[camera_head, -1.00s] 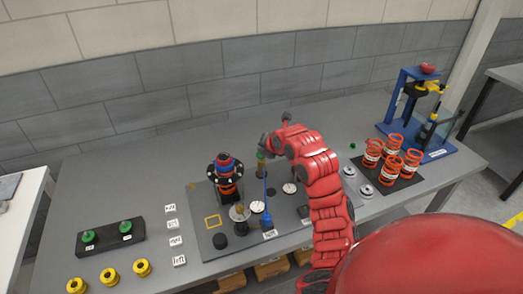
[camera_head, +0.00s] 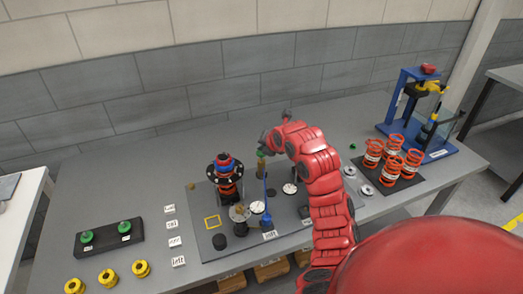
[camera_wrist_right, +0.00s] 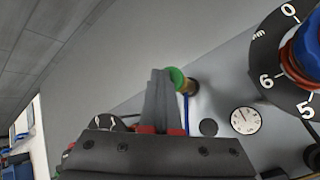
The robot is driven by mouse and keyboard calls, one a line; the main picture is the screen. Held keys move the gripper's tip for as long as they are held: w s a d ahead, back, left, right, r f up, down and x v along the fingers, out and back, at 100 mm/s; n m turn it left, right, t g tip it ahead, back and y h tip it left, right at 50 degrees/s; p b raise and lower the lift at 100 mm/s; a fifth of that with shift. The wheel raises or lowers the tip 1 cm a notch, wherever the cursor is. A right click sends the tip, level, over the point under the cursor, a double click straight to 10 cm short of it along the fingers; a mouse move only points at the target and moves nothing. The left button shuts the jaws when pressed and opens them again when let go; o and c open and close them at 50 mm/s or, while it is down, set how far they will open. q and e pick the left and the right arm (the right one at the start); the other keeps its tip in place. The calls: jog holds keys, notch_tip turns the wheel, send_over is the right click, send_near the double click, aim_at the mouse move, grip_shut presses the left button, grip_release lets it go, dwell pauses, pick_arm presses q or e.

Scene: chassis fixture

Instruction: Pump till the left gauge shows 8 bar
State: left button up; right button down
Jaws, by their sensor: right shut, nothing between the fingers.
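My right gripper (camera_wrist_right: 160,98) is shut and empty. Its fingertips are beside or over the green cap (camera_wrist_right: 177,78) of a small brass post (camera_wrist_right: 190,88); I cannot tell whether they touch. In the head view the gripper (camera_head: 263,143) is just above this post (camera_head: 261,168). A thin blue lever (camera_head: 266,190) rises from a blue base (camera_head: 268,222) behind the label. White gauges sit on the dark plate: one left (camera_head: 257,207), one right (camera_head: 289,188). A gauge dial (camera_wrist_right: 245,121) shows in the wrist view; its numbers are too small to read. My left gripper is out of view.
A black numbered ring (camera_head: 226,168) on an orange-and-blue column stands left of the post. Orange springs (camera_head: 393,155) and a blue press (camera_head: 425,110) are at right. Green knobs (camera_head: 125,227) and yellow spools (camera_head: 108,276) are at left. The back of the table is clear.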

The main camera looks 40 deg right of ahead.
jog(key=shift+r, duration=0.95)
jog(key=shift+r, duration=0.1)
notch_tip(320, 180, up, 5)
jog(key=shift+r, duration=0.1)
dwell(1.0)
